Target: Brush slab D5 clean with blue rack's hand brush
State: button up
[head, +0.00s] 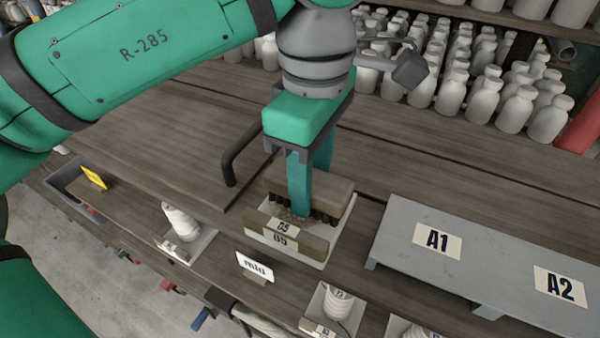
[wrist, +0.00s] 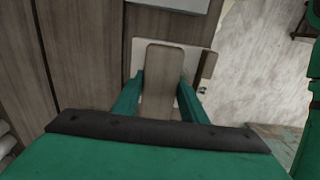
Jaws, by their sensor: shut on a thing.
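Slab D5 (head: 312,262) is a pale plate on the bench, with a brown block and two D5 labels on its front side. My gripper (head: 305,205) points down over it, shut on the hand brush (head: 338,192). The brush is a brown wooden block with dark bristles facing down onto the slab area. I cannot tell if the bristles touch the slab. In the wrist view the brush's wooden handle (wrist: 162,85) lies between the two green fingers of my gripper (wrist: 160,92), with part of the pale slab (wrist: 200,62) beyond. Much of the slab's top is hidden.
A grey raised shelf marked A1 and A2 (head: 400,250) stands close to the right. A "mid" sign (head: 255,267) and plates with white coiled pieces (head: 181,222) are in front. A dark handle (head: 240,155) rises at the left. Several pale bottles (head: 520,108) stand behind.

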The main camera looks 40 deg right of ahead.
aim_at(333, 187)
jog(key=shift+s+d+f, duration=0.1)
jog(key=shift+s+d, duration=0.2)
jog(key=shift+s, duration=0.4)
jog(key=shift+s+d, duration=0.3)
jog(key=shift+s, duration=0.4)
jog(key=shift+w+a, duration=0.4)
jog(key=shift+w, duration=0.5)
jog(key=shift+w+a, duration=0.35)
jog(key=shift+w, duration=0.6)
jog(key=shift+w+a, duration=0.4)
jog(key=shift+w, duration=0.5)
jog(key=shift+s+d, duration=0.4)
jog(key=shift+s, duration=0.5)
jog(key=shift+s+d, duration=0.35)
jog(key=shift+s, duration=0.6)
jog(key=shift+s+d, duration=0.4)
jog(key=shift+s, duration=0.5)
jog(key=shift+w+a, duration=0.1)
jog(key=shift+w, duration=0.05)
